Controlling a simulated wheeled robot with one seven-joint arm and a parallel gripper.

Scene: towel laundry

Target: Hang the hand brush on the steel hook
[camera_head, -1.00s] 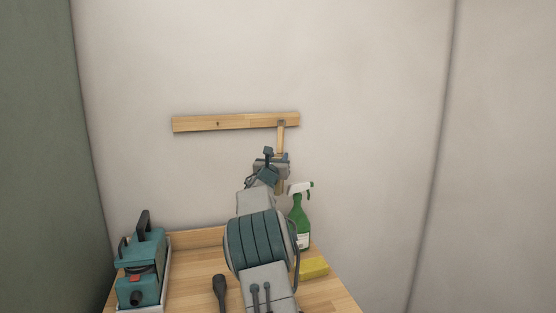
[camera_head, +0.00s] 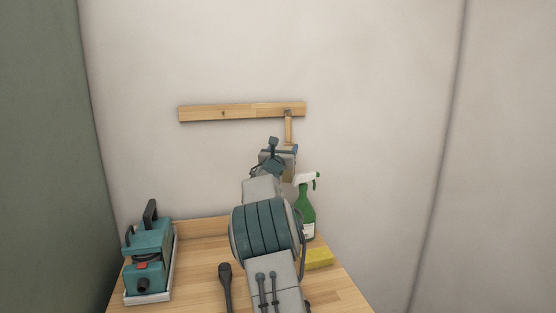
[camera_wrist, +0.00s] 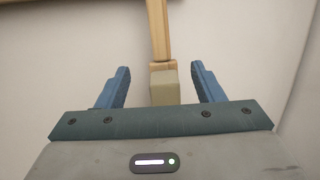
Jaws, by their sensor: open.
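The hand brush (camera_head: 288,128) has a light wooden handle and hangs down against the wall from the right part of the wooden rail (camera_head: 235,112). Its top end is at the rail, where a small dark spot shows; the steel hook itself is too small to make out. In the wrist view the brush handle (camera_wrist: 158,30) runs down to a wider block (camera_wrist: 163,87) between the fingers. My gripper (camera_wrist: 161,82) is open, with blue fingers on both sides of the block and a gap on each side. In the head view my arm hides the lower part of the brush.
A wooden table (camera_head: 200,256) stands below. On it are a teal machine (camera_head: 148,255) on a white tray at left, a dark-handled tool (camera_head: 225,280), a green spray bottle (camera_head: 306,212) and a yellow sponge (camera_head: 319,259) at right. The wall to the right is clear.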

